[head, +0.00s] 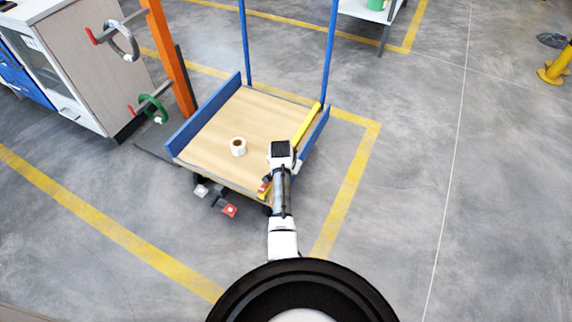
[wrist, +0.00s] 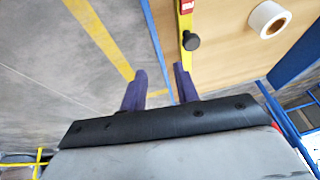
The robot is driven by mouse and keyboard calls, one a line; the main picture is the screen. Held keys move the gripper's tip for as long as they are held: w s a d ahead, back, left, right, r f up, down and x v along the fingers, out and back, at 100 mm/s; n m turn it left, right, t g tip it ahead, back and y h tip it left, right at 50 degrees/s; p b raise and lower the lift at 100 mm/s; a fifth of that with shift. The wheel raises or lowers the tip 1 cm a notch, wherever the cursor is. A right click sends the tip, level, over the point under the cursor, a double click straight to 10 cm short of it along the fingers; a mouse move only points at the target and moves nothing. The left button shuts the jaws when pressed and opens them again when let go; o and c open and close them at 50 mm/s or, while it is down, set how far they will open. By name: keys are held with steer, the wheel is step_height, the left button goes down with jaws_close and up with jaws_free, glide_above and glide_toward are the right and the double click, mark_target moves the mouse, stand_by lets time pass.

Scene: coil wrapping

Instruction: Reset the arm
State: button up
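My gripper (wrist: 159,78) shows in the wrist view as two dark purple fingers set apart, with nothing between them. In the head view my arm reaches forward over the near right corner of the cart (head: 205,136), and I cannot make out the fingers there. A white tape roll (head: 238,147) stands on the cart's wooden deck; it also shows at the top right of the wrist view (wrist: 267,19). A yellow bar (head: 306,124) lies along the deck's right edge, partly hidden by my arm. In the wrist view the bar (wrist: 186,25) has a red label and a black knob (wrist: 191,41).
An orange post (head: 169,55) left of the cart carries a grey coil (head: 122,41) and a green coil (head: 153,109) on red-tipped arms. A white cabinet (head: 85,60) stands behind it. Blue uprights (head: 330,50) rise from the cart's far side.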

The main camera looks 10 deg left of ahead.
steer(key=shift+s+r, duration=0.25)
steer(key=shift+r, duration=0.25)
